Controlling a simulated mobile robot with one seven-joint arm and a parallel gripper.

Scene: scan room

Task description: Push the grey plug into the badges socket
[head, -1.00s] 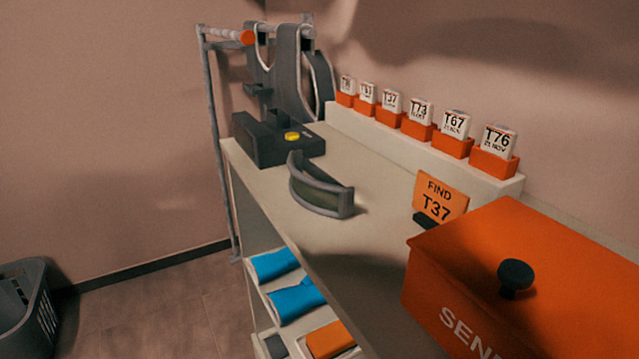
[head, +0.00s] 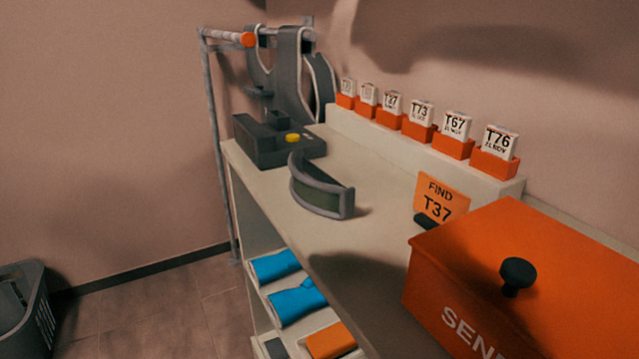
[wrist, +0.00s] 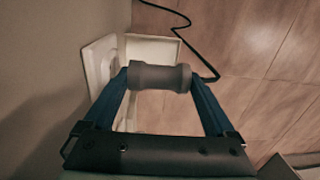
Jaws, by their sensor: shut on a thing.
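In the wrist view my gripper (wrist: 158,80) is shut on the grey plug (wrist: 160,74), a short cylinder lying crosswise between the two blue fingers. A white socket plate (wrist: 98,66) is on the wall just left of the plug. The plug's left end is close to the plate. I cannot tell whether they touch, as the left finger partly covers that spot. No label on the plate is readable, so I cannot tell if it is the badges socket. The head view shows neither my gripper, the plug nor a socket.
A pale box-like shape (wrist: 152,50) is behind the plug. A black cable (wrist: 187,40) runs over the tiled floor. In the head view a counter (head: 265,180) holds several badges in orange holders (head: 495,163), a dark device (head: 275,145) and an orange box (head: 540,260).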

